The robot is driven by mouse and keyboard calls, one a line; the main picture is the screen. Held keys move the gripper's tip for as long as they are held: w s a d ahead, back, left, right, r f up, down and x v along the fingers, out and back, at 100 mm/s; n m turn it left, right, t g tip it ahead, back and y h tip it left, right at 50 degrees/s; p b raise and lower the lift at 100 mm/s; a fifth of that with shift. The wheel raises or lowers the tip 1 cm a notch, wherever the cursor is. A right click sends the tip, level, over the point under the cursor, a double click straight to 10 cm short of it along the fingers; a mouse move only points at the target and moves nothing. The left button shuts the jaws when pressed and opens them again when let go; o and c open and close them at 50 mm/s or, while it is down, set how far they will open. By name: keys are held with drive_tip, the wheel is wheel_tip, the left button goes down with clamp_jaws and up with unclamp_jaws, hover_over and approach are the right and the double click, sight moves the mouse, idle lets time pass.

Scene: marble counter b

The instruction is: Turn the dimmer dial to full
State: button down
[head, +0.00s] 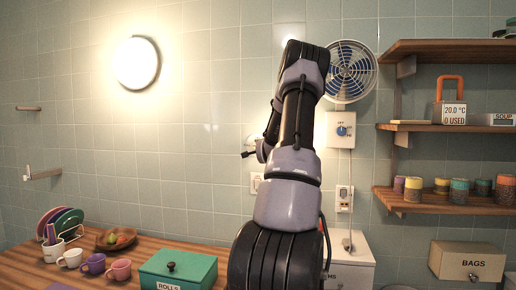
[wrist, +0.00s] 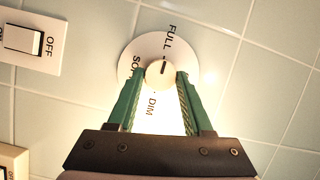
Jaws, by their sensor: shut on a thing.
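The dimmer dial (wrist: 160,74) is a round cream knob on a round white plate (wrist: 132,58), in the wrist view. The plate carries the words FULL, DIM and a partly hidden word starting with SO. The knob's dark mark points up, toward FULL. My gripper (wrist: 160,76) is shut on the knob, with one green finger on each side. In the head view my arm hides most of the dial. The round wall lamp (head: 138,63) glows brightly in the head view.
A switch marked OFF (wrist: 25,40) is left of the dial. A fan (head: 350,71) and a box with a blue knob (head: 341,130) are on the wall right of my arm. Shelves (head: 447,126) are farther right. Cups and a green box (head: 178,270) stand on the counter below.

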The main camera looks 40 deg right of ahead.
drive_tip(key=shift+w+a, duration=0.1)
drive_tip(key=shift+a, duration=0.05)
drive_tip(key=shift+c, duration=1.5)
unclamp_jaws()
drive_tip(key=v, duration=1)
drive_tip(key=shift+s, duration=0.35)
drive_tip(key=shift+a, duration=0.15)
